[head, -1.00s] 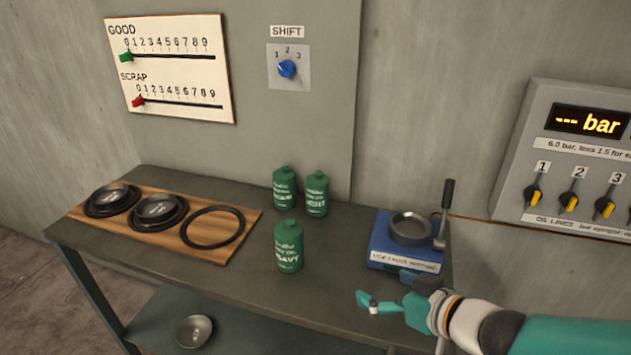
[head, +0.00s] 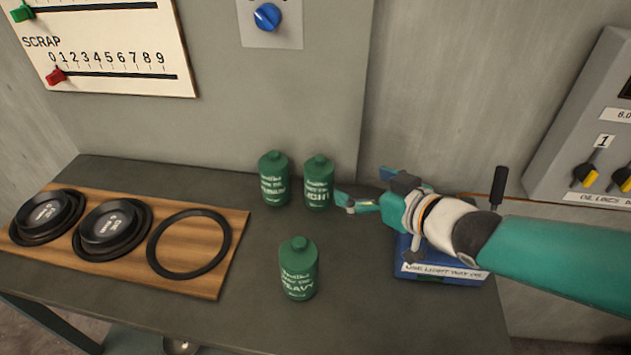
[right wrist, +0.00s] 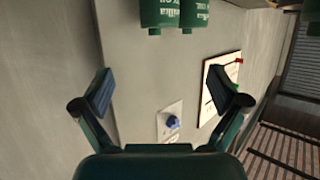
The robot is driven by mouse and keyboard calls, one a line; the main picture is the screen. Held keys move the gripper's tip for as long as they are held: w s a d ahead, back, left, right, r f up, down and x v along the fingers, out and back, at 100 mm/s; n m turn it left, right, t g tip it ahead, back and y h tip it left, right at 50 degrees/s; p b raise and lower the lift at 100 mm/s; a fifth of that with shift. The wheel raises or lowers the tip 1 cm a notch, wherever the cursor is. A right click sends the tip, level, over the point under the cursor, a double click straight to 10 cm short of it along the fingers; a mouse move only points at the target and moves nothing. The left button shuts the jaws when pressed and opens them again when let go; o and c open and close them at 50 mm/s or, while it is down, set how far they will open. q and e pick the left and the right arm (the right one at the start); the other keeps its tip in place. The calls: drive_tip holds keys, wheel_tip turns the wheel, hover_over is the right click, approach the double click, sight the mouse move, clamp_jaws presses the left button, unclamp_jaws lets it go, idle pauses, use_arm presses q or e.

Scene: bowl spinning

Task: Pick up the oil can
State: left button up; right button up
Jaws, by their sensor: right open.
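Three green oil cans stand upright on the dark bench. The can marked LIGHT (head: 318,185) is at the back, close beside another can (head: 274,182) whose label I cannot read clearly. A can marked HEAVY (head: 298,272) stands nearer the front. My right gripper (head: 366,186) is open and empty, just right of the LIGHT can and apart from it. In the right wrist view, two cans show at the top edge (right wrist: 160,15) (right wrist: 195,14), beyond the open fingers (right wrist: 158,92). My left gripper is out of view.
A blue fixture (head: 440,272), its label seeming to read "use light way oil", sits partly behind my right arm. A wooden board (head: 215,278) with black round parts lies at left. A grey wall panel (head: 320,90) rises behind the cans. The bench is clear around the HEAVY can.

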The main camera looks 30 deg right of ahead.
drive_tip(key=b, duration=0.2)
approach(320, 168)
drive_tip(key=d+x, duration=0.1)
drive_tip(key=x, duration=0.3)
drive_tip(key=shift+a+x, duration=0.25)
drive_tip(key=shift+x, duration=1.45)
drive_tip(key=shift+a+x, duration=0.2)
drive_tip(key=shift+x, duration=1.5)
drive_tip(key=shift+s, duration=0.1)
drive_tip(key=shift+c, duration=0.2)
clamp_jaws()
